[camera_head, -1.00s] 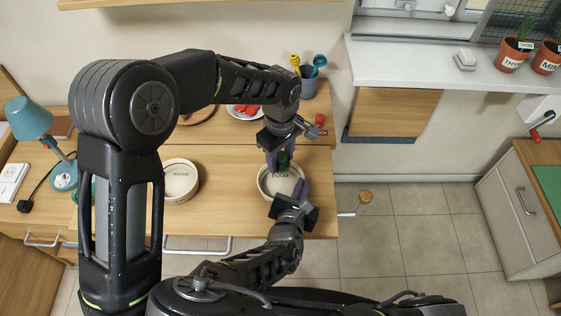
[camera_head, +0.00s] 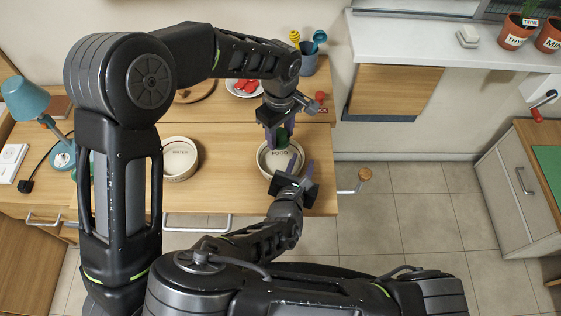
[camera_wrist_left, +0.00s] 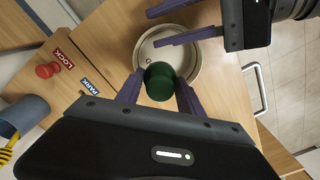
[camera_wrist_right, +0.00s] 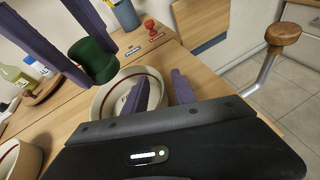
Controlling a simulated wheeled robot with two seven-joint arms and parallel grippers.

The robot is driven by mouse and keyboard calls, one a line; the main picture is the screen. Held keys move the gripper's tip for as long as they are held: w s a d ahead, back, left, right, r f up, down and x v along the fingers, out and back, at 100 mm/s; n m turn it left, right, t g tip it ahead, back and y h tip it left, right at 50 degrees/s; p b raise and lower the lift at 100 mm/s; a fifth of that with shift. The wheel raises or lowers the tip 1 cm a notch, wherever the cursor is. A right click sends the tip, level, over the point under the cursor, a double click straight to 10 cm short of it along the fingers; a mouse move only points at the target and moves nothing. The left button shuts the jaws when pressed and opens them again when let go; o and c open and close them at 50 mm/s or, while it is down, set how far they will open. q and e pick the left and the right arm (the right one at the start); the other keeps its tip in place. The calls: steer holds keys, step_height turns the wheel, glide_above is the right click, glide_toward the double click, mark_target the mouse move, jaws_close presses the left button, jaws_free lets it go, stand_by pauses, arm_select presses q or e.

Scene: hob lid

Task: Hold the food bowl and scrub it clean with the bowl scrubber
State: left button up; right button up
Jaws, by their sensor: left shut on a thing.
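The food bowl (camera_head: 262,163) is a pale round bowl marked FOOD, near the right end of the wooden counter; it also shows in the left wrist view (camera_wrist_left: 143,51). The green bowl scrubber (camera_wrist_left: 159,82) is between the purple fingers of my left gripper (camera_wrist_left: 160,92), which is shut on it. The scrubber is over the bowl; I cannot tell whether it touches the inside. My right gripper (camera_wrist_right: 164,84) is at the bowl's near right side. Its purple fingers are apart, seemingly one on each side of the bowl wall. No firm grip on the rim is visible.
A water bowl (camera_head: 179,172) stands to the left on the counter. Behind are a plate with red pieces (camera_head: 243,87), a blue utensil cup (camera_head: 307,64) and a red knob (camera_head: 320,95). A lamp (camera_head: 28,105) is at far left. Open floor lies right of the counter.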

arm_select(q)
steer(key=shift+r, duration=0.1)
arm_select(e)
steer(key=shift+r, duration=0.1)
